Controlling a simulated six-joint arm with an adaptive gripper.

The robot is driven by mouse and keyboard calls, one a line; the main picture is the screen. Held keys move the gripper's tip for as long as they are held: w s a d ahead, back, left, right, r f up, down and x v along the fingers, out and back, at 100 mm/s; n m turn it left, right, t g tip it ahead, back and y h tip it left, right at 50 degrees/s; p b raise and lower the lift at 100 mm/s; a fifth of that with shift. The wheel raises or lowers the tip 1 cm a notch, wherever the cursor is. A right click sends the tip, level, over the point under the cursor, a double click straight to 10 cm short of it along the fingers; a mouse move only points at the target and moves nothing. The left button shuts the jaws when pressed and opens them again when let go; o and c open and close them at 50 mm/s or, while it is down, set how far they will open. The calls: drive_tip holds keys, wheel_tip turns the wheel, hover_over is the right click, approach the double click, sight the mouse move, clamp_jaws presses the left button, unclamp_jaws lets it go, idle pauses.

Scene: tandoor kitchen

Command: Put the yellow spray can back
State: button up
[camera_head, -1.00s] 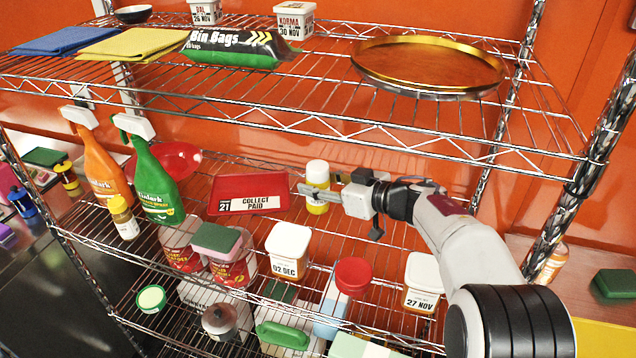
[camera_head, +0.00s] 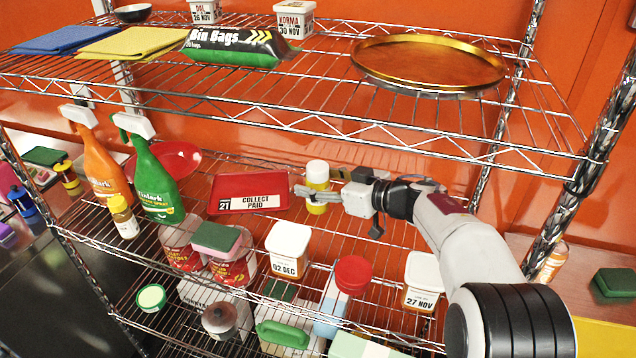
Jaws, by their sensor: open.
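The yellow spray can (camera_head: 317,173) has a white cap and stands upright on the middle wire shelf, just right of a red tray labelled "COLLECT PAID" (camera_head: 248,193). My gripper (camera_head: 306,193) reaches in from the right at the can's height. Its fingers are open and cross in front of the can's body, hiding part of it. I cannot tell whether they touch it.
An orange spray bottle (camera_head: 103,165), a green spray bottle (camera_head: 156,182) and a small yellow bottle (camera_head: 124,217) stand at the shelf's left. Lidded tubs (camera_head: 288,250) sit below. The upper wire shelf (camera_head: 330,105) overhangs my gripper.

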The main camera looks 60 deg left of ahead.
sight(327, 183)
drive_tip(key=shift+v, duration=2.5)
wheel_tip(327, 183, up, 7)
drive_tip(key=shift+s, duration=0.1)
